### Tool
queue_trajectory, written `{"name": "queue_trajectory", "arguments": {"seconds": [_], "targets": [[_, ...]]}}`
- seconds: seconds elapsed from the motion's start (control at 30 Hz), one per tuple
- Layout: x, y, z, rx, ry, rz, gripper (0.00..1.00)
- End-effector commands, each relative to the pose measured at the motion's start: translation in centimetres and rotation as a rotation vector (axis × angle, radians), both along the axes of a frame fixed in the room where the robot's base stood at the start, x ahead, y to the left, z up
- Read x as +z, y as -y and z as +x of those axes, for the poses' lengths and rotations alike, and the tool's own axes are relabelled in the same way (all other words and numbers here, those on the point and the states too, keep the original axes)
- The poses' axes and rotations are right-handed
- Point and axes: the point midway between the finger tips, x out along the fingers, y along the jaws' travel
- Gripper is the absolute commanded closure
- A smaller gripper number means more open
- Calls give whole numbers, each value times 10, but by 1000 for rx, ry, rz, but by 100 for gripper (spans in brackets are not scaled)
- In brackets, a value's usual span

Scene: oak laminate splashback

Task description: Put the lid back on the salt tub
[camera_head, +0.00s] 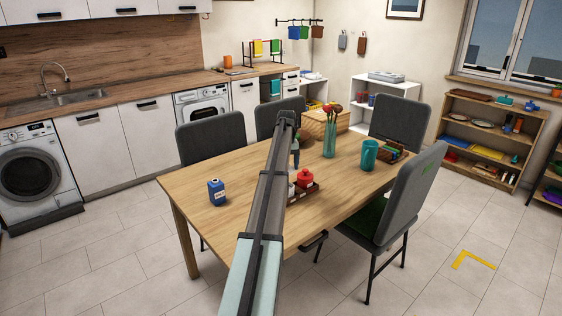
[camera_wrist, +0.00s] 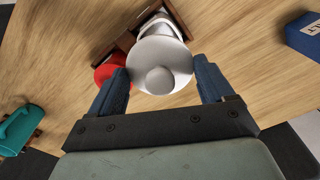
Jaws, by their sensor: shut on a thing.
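My gripper (camera_wrist: 161,72) is shut on a round pale lid (camera_wrist: 176,54) with a knob, one blue finger on each side of it. The lid is over the dark brown tray in the wrist view; I cannot tell whether it touches anything there. The salt tub (camera_head: 216,193), blue with a white label, stands upright on the table's left part. Its corner shows at the upper right of the wrist view (camera_wrist: 304,36), with part of its lettering.
The brown tray (camera_head: 305,195) holds a red pot (camera_head: 304,179) and a white item (camera_wrist: 160,25). The table (camera_head: 240,172) is clear around the tub. Chairs surround it.

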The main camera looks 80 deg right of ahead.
Motion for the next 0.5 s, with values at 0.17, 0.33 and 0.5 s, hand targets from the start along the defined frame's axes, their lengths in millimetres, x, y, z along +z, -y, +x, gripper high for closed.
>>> {"name": "queue_trajectory", "arguments": {"seconds": [0.17,0.33,0.5], "targets": [[0,0,0,75,-1,9,48],[-3,0,0,92,-1,9,48],[-10,0,0,91,0,11,48]]}}
